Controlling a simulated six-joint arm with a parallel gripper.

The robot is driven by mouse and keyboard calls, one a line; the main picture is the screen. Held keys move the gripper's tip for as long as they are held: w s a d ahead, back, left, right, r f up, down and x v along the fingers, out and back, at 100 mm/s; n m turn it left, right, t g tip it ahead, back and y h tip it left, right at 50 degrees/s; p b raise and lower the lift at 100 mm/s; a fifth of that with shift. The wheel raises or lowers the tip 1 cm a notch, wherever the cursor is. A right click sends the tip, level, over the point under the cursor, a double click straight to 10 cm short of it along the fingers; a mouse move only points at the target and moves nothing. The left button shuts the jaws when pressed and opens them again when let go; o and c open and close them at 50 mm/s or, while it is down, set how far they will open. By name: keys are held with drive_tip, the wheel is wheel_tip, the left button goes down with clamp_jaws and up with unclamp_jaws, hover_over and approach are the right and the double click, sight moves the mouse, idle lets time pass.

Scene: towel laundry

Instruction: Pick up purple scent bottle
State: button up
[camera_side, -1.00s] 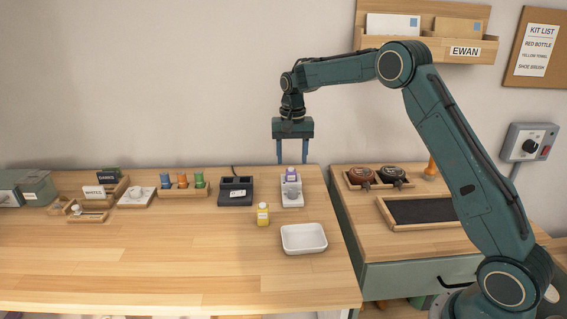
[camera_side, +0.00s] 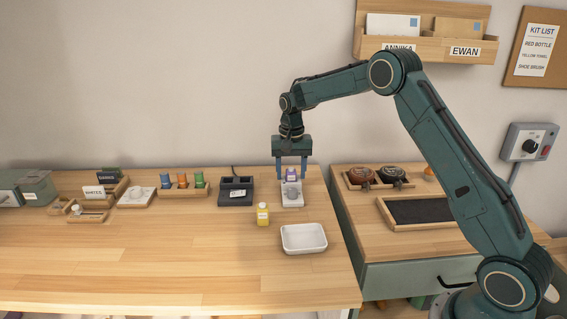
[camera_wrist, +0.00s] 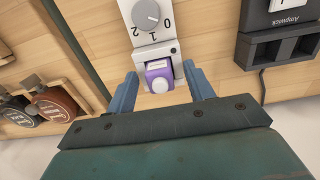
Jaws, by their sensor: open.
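The purple scent bottle (camera_side: 291,175) stands upright in the back part of a small white dial unit (camera_side: 292,196) near the table's back right. In the wrist view the bottle (camera_wrist: 159,76) shows its purple body, pale label and white cap. My gripper (camera_side: 291,178) is open, pointing down, with its blue fingers on either side of the bottle. In the wrist view the gripper (camera_wrist: 163,88) has a finger to the left and right of the bottle, with gaps between. I cannot tell if the fingertips are low enough to be level with its body.
A dark charger-like box (camera_side: 236,191) is just left of the dial unit. Colored spools (camera_side: 183,182) are further left. The front table is clear.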

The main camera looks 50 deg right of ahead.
sight(291, 168)
drive_tip(key=c, duration=1)
drive_tip(key=shift+c, duration=0.2)
drive_tip(key=shift+r, duration=0.2)
wheel_tip(291, 168, up, 20)
drive_tip(key=shift+f, duration=0.2)
idle(0.4)
